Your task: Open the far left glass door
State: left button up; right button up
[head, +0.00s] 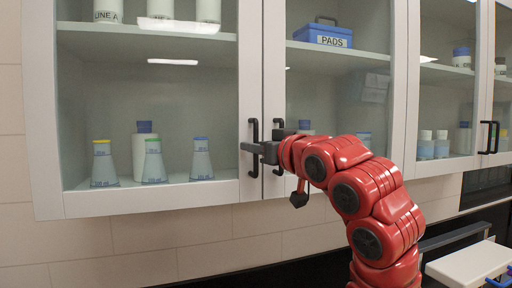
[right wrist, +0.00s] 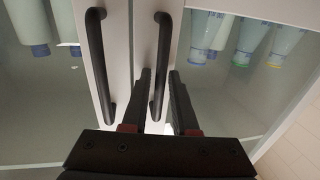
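The far left glass door (head: 146,212) has a white frame and appears closed. Its black bar handle (head: 253,132) is upright near the door's right edge; it also shows in the right wrist view (right wrist: 161,50). My right gripper (head: 257,149) is at this handle. My left gripper is not in view.
The neighbouring door's black handle (head: 279,130) is close beside my right gripper. Flasks with coloured bands (head: 153,161) and a blue PADS box (head: 323,34) are behind the glass. A white-topped object (head: 468,264) stands at the lower right. Tiled wall is below the cabinet.

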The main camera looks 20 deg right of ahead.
grip_shut()
dwell(1.4)
